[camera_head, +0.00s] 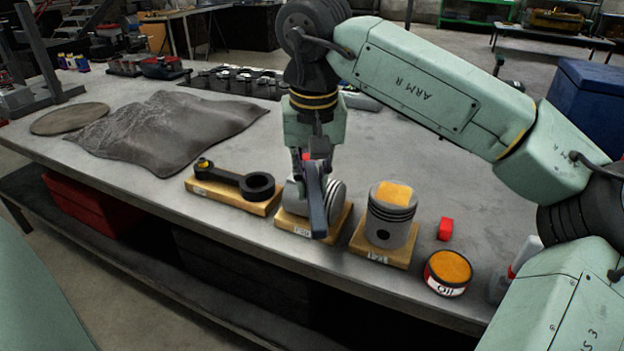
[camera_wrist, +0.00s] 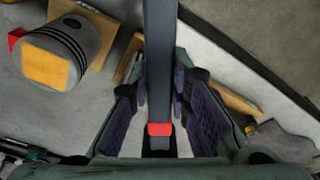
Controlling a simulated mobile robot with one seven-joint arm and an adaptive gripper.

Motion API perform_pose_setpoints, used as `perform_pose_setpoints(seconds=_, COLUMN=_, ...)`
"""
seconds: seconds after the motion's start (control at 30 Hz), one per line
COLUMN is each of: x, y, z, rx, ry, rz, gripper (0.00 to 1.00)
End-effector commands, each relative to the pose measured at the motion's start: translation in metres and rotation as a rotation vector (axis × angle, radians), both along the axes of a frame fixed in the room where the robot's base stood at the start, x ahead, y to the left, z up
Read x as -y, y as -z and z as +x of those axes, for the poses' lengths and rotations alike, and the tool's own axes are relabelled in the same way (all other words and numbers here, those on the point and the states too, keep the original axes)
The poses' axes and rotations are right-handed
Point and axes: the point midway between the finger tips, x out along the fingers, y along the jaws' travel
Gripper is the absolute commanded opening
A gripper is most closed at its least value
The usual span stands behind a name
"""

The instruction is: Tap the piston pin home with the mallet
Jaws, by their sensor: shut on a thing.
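My gripper (camera_head: 314,168) is shut on a long dark grey bar with a red band, apparently the mallet (camera_head: 317,212). In the wrist view the mallet (camera_wrist: 161,45) runs between my purple-padded fingers (camera_wrist: 160,95); I cannot make out its head. In the head view it hangs in front of a piston (camera_head: 335,194) that lies on its side on a wooden block (camera_head: 299,228). Whether the mallet touches this piston is unclear. The gripper and mallet hide part of the piston, and I cannot make out the piston pin.
A dark connecting rod (camera_head: 234,182) lies on a wooden block to the left. An upright piston (camera_head: 388,228) with an orange top stands to the right, near a small red block (camera_head: 445,229) and an oil tin (camera_head: 447,274).

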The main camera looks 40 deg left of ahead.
Motion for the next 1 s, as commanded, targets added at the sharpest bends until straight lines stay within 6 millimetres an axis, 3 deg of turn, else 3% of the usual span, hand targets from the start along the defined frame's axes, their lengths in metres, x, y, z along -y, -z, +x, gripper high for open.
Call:
perform_pose_setpoints(seconds=0.1, x=0.000, y=-0.014, z=0.000, rx=0.001, ry=0.000, rz=0.002, gripper=0.00)
perform_pose_setpoints(seconds=1.0, x=-0.003, y=-0.027, z=0.002, rx=-0.081, ry=-0.001, rz=-0.082, gripper=0.00)
